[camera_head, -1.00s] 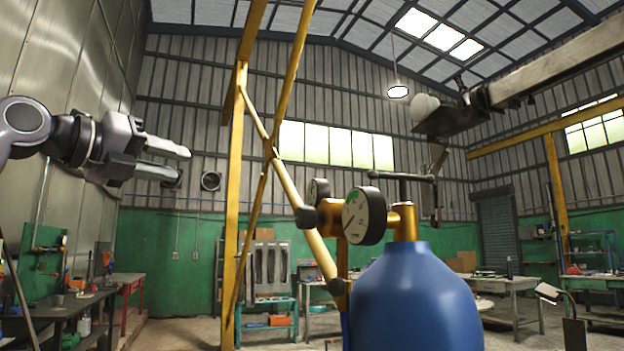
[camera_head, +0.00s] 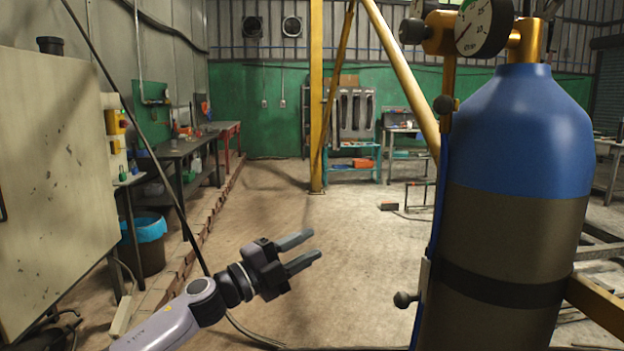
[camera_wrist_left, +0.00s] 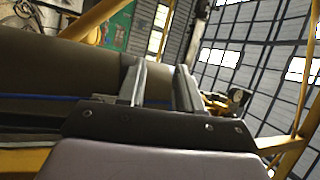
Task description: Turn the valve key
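A tall gas cylinder (camera_head: 520,130), blue on top and dark grey-brown below, stands upright at the right of the head view. Its brass valve (camera_head: 526,42) and a round gauge (camera_head: 484,28) are at the top edge. I cannot make out the valve key in either view now. My left gripper (camera_head: 314,246) is open and empty, low and to the left of the cylinder, apart from it. In the left wrist view, the open fingers (camera_wrist_left: 161,72) show in front of the cylinder (camera_wrist_left: 65,72), with the brass fittings (camera_wrist_left: 217,103) beyond. My right gripper is not in view.
A yellow post (camera_head: 317,100) and slanted brace stand behind. A pale cabinet (camera_head: 50,180) and a blue-lined bin (camera_head: 145,240) are at left. The floor (camera_head: 265,205) between is mostly clear.

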